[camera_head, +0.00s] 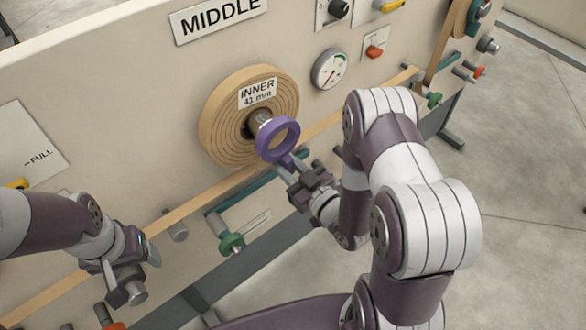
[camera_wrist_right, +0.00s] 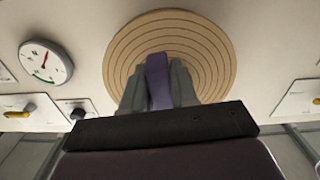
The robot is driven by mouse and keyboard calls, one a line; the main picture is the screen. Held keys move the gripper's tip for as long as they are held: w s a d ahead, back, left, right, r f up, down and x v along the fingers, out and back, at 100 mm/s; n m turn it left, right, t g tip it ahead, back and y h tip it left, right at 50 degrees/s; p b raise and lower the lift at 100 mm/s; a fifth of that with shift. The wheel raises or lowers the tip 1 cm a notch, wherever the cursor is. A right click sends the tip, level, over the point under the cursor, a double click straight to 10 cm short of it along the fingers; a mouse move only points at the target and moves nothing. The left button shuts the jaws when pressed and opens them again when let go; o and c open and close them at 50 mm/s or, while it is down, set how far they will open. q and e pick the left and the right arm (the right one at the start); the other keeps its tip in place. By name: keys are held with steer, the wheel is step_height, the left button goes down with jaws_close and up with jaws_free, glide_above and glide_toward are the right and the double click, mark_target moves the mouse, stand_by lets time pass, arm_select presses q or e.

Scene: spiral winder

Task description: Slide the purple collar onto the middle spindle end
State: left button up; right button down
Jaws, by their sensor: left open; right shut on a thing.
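The purple collar (camera_head: 263,139) is a ring held upright in front of the middle spindle end (camera_head: 260,119). My right gripper (camera_head: 295,172) is shut on the collar's lower part. In the right wrist view the collar (camera_wrist_right: 158,82) shows edge-on between the fingers, with the roll behind it. My left gripper (camera_head: 124,287) is open and empty at the lower left.
The "MIDDLE" sign (camera_head: 218,17) is above the roll. A pressure gauge (camera_head: 329,69) and a red switch (camera_head: 375,50) are to its right. A teal bar (camera_head: 250,190) and green knob (camera_head: 231,243) stick out below the roll. Open floor lies at the right.

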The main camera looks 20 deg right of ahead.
mark_target(272, 151)
steer(key=x, duration=0.5)
steer(key=shift+w+a+r, duration=0.1)
steer(key=shift+w+a, duration=0.05)
steer(key=shift+w, duration=0.2)
steer(key=shift+w+a+f+b, duration=0.1)
steer(key=shift+w+f+b, duration=0.1)
steer(key=shift+w+b, duration=0.15)
steer(key=shift+c, duration=1.6)
jaws_free()
steer(key=shift+s, duration=0.1)
steer(key=shift+v, duration=4.05)
